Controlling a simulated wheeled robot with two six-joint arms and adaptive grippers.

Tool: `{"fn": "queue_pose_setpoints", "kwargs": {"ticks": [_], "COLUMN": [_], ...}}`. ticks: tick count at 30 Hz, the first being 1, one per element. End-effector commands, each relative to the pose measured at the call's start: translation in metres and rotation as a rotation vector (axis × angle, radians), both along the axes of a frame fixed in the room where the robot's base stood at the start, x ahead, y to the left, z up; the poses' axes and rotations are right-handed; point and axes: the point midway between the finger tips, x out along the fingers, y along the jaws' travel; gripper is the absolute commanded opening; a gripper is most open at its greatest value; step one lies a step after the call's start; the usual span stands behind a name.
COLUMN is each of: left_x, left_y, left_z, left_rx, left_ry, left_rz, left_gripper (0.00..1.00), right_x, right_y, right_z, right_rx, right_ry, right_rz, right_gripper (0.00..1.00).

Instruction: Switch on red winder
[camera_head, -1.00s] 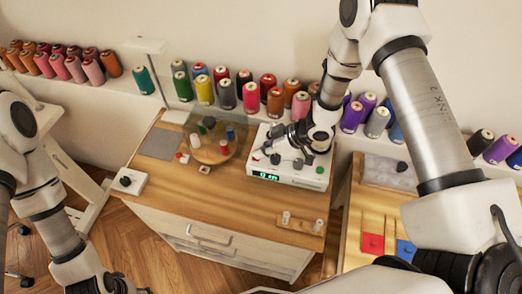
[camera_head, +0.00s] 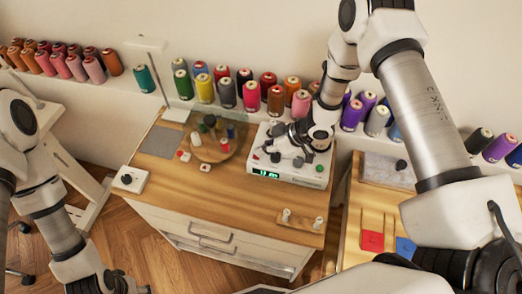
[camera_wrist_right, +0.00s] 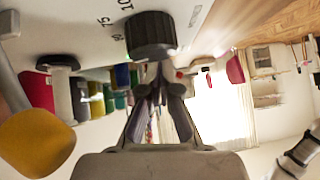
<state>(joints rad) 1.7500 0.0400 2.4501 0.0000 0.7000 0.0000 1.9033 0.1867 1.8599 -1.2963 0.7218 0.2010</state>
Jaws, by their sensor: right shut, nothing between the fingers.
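The winder (camera_head: 285,177) is a white box with a lit green display (camera_head: 266,173) on the right part of the wooden table. My right gripper (camera_head: 268,148) is shut and empty, low over its top. In the right wrist view the closed fingers (camera_wrist_right: 160,80) point at a black ribbed knob (camera_wrist_right: 151,34) with printed numbers beside it; I cannot tell whether they touch it. The arm hides part of the winder's top.
A round tray (camera_head: 212,153) with small spools stands left of the winder. A control box with a black knob (camera_head: 127,180) sits at the table's left edge. A wooden block with two pegs (camera_head: 300,220) lies at the front. Thread cones line the wall shelf.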

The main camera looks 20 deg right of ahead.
Motion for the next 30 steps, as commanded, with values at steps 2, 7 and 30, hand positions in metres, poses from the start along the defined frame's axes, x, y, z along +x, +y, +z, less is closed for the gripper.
{"fn": "queue_pose_setpoints", "kwargs": {"ticks": [2, 7, 30], "left_x": [0.0, 0.0, 0.0], "left_y": [0.0, 0.0, 0.0], "left_z": [0.002, 0.002, 0.002], "left_rx": [0.0, 0.0, 0.0], "left_ry": [0.0, 0.0, 0.0], "left_rz": [0.0, 0.0, 0.0], "left_gripper": [0.58, 0.58, 0.58], "right_x": [0.003, 0.004, -0.029], "right_y": [-0.002, -0.003, -0.071], "right_z": [0.002, 0.002, 0.077], "right_rx": [-0.001, 0.0, 0.003], "right_ry": [-0.001, -0.001, -0.003], "right_rz": [0.0, 0.001, -0.004], "right_gripper": [0.0, 0.0, 0.0]}}
